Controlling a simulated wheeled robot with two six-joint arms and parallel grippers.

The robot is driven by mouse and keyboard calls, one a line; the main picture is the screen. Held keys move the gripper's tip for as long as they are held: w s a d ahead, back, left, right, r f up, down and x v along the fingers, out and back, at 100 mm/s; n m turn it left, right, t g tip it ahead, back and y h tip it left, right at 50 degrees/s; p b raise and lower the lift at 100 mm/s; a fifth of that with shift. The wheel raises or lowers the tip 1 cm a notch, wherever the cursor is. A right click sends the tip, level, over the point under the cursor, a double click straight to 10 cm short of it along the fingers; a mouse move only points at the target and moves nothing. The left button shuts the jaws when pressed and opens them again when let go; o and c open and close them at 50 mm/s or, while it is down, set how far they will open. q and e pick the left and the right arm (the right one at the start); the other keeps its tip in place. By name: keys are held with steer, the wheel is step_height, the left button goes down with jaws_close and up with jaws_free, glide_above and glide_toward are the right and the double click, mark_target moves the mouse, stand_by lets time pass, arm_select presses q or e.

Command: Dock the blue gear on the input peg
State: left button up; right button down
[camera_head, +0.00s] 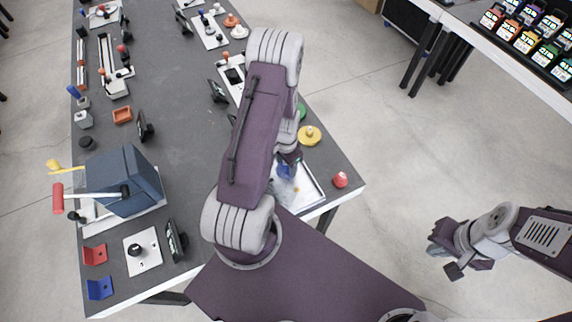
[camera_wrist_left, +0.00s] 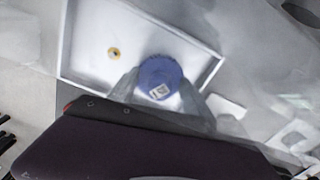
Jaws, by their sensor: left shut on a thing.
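The blue gear (camera_wrist_left: 160,77) is between the fingers of my left gripper (camera_wrist_left: 162,92) in the left wrist view. My left gripper (camera_head: 287,165) is shut on it and over a white tray (camera_head: 313,197) at the table's right edge. The blue gear (camera_head: 285,171) is partly hidden by the gripper in the head view. A small yellow-orange peg-like part (camera_wrist_left: 114,53) stands in the tray, to the left of the gear and apart from it. I cannot tell if it is the input peg. My right gripper (camera_head: 442,258) hangs over the floor, away from the table.
A yellow gear (camera_head: 309,135) and a green gear (camera_head: 301,110) lie on the table beyond the tray. A red gear (camera_head: 340,180) lies to the tray's right, near the table corner. A blue box (camera_head: 125,180) and a mallet (camera_head: 58,197) are at the left.

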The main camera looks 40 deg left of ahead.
arm_select(q)
steer(key=shift+f+b, duration=0.45)
steer(key=shift+f, duration=0.15)
steer(key=o, duration=1.2)
step_height(320, 180, up, 11)
steer(key=p, duration=0.9)
steer(key=shift+r+p, duration=0.1)
steer(key=shift+p, duration=0.25)
